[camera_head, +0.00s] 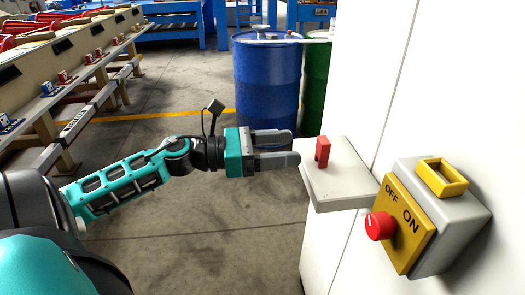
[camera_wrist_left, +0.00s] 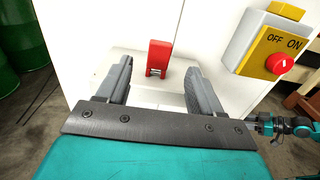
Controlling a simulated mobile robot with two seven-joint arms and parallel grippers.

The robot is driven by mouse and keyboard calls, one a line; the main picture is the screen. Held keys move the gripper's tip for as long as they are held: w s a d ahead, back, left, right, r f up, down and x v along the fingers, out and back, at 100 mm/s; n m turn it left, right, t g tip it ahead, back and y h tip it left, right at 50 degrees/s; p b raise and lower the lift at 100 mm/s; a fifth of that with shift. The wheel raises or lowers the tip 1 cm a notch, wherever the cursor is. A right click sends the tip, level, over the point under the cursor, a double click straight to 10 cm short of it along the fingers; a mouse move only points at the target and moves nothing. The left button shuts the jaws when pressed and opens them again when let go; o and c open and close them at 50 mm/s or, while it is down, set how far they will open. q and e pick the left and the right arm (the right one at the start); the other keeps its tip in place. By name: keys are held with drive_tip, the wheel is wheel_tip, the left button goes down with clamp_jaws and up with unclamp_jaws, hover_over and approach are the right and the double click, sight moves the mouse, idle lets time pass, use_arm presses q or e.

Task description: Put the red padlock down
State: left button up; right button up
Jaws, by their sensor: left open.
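The red padlock (camera_head: 322,152) stands upright on a small pale shelf (camera_head: 345,189) fixed to the white cabinet. My left gripper (camera_head: 294,147) is open and empty, its fingertips pointing at the padlock from the left, near the shelf's edge. In the left wrist view the padlock (camera_wrist_left: 158,58) stands beyond and between the two spread fingers (camera_wrist_left: 154,76), apart from both. My right gripper does not show in the head view; part of a teal arm shows at the right edge of the wrist view, with no clear jaws.
A switch box (camera_head: 408,222) with a yellow OFF/ON plate, a red knob (camera_head: 379,225) and a yellow bracket (camera_head: 441,177) juts from the cabinet right of the shelf. A blue drum (camera_head: 266,90) stands behind my gripper. Open floor lies below my left arm.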

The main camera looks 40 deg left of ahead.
use_arm(q)
drive_tip(key=s+f+n+t+y, duration=0.2)
drive_tip(key=f+n+y, duration=0.3)
drive_tip(key=f+n, duration=0.65)
drive_tip(key=s+f+n+t+y, duration=0.1)
drive_tip(key=s+f+n+y, duration=0.35)
drive_tip(key=n, duration=1.15)
drive_tip(key=s+d+f+n+g, duration=0.5)
drive_tip(key=d+f+n, duration=0.6)
drive_tip(key=f+n, duration=0.2)
drive_tip(key=shift+d+f+n+g+p, duration=0.3)
drive_tip(key=shift+n+p, duration=0.1)
drive_tip(key=shift+n, duration=0.25)
drive_tip(key=shift+s+y, duration=0.15)
drive_tip(key=shift+y, duration=0.1)
